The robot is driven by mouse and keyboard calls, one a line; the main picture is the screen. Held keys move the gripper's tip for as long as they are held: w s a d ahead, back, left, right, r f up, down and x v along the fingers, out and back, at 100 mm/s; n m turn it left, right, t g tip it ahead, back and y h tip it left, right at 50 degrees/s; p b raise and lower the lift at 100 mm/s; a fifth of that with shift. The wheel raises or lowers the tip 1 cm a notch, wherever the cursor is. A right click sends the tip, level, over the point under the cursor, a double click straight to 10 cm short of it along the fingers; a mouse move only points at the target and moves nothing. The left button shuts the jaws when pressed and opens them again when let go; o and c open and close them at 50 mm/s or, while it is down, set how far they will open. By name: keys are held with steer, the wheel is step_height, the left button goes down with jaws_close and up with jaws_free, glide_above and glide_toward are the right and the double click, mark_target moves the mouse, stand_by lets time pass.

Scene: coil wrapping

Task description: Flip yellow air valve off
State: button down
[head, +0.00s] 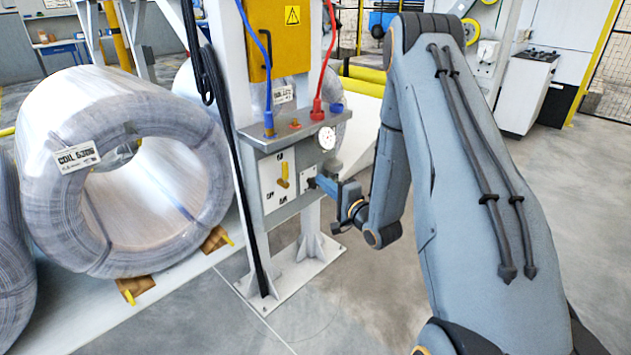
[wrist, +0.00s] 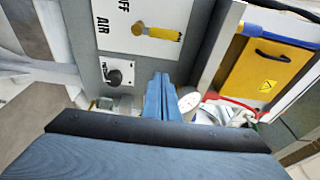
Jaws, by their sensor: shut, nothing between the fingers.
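The yellow air valve handle (head: 283,174) sits on a white plate on the grey panel (head: 294,203) of the post. It points upward from its pivot in the head view. In the wrist view the handle (wrist: 160,33) lies sideways, beside the letters "AIR" and a partly cut-off "FF". My gripper (head: 316,183) is just right of the valve plate, close to the panel's right part. Its blue fingers (wrist: 160,92) are together and empty, apart from the handle in the wrist view.
A black knob (wrist: 115,74) on a small white plate is beside the valve plate. A yellow box (head: 279,40) is higher on the post. Wrapped coils (head: 120,170) stand at left.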

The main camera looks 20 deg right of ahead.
mark_target(283, 174)
steer(key=w+a, duration=0.6)
steer(key=w, duration=0.2)
stand_by(0.5)
